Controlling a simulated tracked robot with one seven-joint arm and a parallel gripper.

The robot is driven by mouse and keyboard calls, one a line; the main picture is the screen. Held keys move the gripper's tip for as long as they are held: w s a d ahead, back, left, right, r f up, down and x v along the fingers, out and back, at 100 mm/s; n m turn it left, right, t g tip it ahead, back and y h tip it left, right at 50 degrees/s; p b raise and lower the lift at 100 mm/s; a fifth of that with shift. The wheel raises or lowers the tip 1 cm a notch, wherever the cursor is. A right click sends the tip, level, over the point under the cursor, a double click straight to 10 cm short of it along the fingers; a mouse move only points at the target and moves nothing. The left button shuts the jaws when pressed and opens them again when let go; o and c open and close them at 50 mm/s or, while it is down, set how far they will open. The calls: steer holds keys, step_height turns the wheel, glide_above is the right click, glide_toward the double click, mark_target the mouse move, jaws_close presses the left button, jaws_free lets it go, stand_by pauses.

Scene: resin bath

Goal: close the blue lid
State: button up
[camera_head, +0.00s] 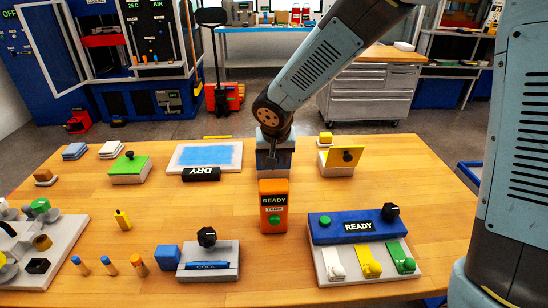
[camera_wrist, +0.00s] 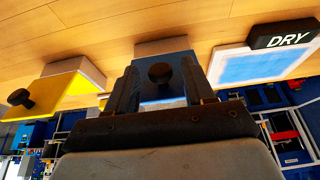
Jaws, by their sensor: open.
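The blue lid (camera_head: 263,160) stands raised on its small pale box near the middle of the table, partly hidden by my arm in the head view. In the wrist view the blue lid (camera_wrist: 150,90) faces the camera, with its dark round knob (camera_wrist: 160,72) showing between my fingers. My gripper (camera_head: 273,154) is open in front of the lid; in the wrist view its two fingers (camera_wrist: 160,82) stand on either side of the knob. I cannot tell whether a finger touches the lid.
A box with a raised yellow lid (camera_head: 346,156) stands to the right. Bare table lies at centre left.

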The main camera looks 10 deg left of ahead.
steer(key=shift+c, duration=0.4)
jaws_close()
